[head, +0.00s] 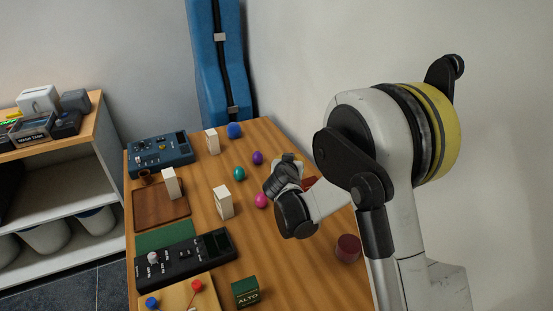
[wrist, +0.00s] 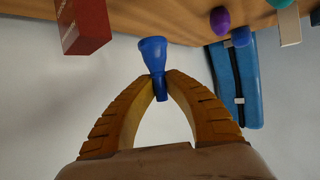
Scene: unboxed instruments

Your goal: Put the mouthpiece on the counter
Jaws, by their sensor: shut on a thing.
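My gripper (wrist: 158,88) is shut on a blue mouthpiece (wrist: 153,52) in the wrist view. The narrow shank is between the fingertips and the wider cup end points toward the wooden top. The mouthpiece appears held clear of the surface. In the head view my gripper (head: 287,166) is over the far right part of the wooden counter (head: 300,268); the mouthpiece cannot be made out there, hidden by the hand.
A red box (wrist: 84,28) is close to the mouthpiece. Purple (head: 257,158), teal (head: 239,174), pink (head: 261,200) and blue (head: 234,130) balls, white blocks (head: 223,202) and a dark red cylinder (head: 348,249) stand around. A blue case (head: 215,65) stands behind. The front right counter has free room.

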